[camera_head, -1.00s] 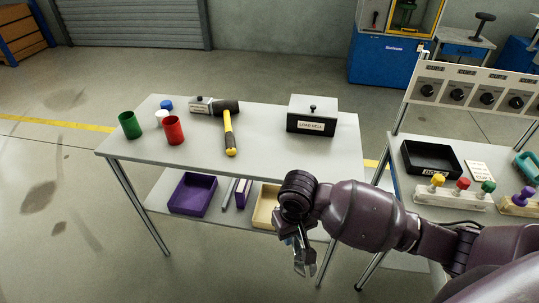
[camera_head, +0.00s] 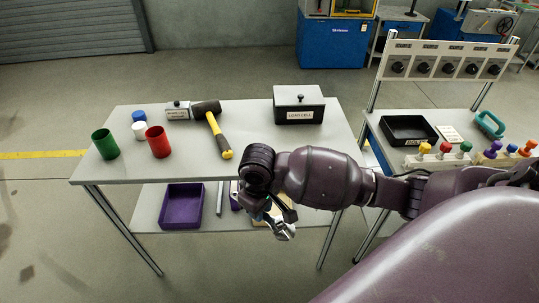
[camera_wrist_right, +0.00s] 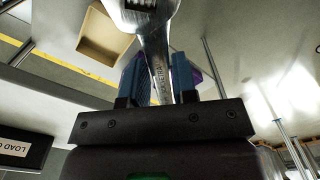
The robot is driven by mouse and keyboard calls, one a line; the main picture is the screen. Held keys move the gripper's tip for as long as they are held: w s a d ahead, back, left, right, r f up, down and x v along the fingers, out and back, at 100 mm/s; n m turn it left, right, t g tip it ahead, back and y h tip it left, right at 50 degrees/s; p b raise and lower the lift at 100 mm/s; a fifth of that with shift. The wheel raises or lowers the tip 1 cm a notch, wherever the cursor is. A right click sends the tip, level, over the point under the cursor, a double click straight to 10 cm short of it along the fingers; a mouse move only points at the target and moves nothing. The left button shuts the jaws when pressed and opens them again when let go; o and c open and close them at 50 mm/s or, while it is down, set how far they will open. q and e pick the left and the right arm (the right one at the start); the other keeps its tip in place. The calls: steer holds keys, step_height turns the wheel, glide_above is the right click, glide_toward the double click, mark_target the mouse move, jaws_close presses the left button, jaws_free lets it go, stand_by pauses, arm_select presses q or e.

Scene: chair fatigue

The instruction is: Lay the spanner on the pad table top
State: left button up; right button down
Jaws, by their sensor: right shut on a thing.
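My right gripper (camera_head: 270,212) is in front of the near edge of the pad table, below the level of its top (camera_head: 230,180). In the right wrist view its blue fingers (camera_wrist_right: 158,78) are shut on a silver adjustable spanner (camera_wrist_right: 152,28), with the handle between them and the jaw head reaching out beyond. In the head view the spanner (camera_head: 283,231) shows as a small bright metal piece below the gripper. The spanner is apart from the table top. My left gripper is not in view.
On the table stand a green cup (camera_head: 105,144), a red cup (camera_head: 158,142), a hammer (camera_head: 217,132) and a load cell box (camera_head: 299,105). The front middle of the top is clear. A purple bin (camera_head: 182,206) is on the lower shelf. A second bench with a black tray (camera_head: 408,129) stands right.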

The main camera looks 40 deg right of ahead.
steer(key=w+d+r+n+b, duration=0.1)
steer(key=w+d+r+n, duration=0.6)
steer(key=r+n, duration=0.5)
steer(key=w+d+r+n+b, duration=0.1)
steer(key=w+d+r+n, duration=0.7)
steer(key=n, duration=0.6)
steer(key=f, duration=0.3)
steer(key=f+b, duration=0.1)
steer(key=f, duration=0.3)
steer(key=f+b, duration=0.1)
steer(key=f, duration=0.3)
steer(key=shift+s+a+f, duration=0.1)
steer(key=shift+a+f, duration=0.1)
steer(key=shift+a, duration=0.05)
steer(key=shift+f, duration=1)
step_height(320, 180, down, 5)
steer(key=shift+f+b, duration=0.1)
steer(key=shift+b, duration=0.6)
steer(key=shift+r, duration=0.2)
steer(key=shift+f, duration=0.15)
steer(key=c, duration=0.9)
jaws_free()
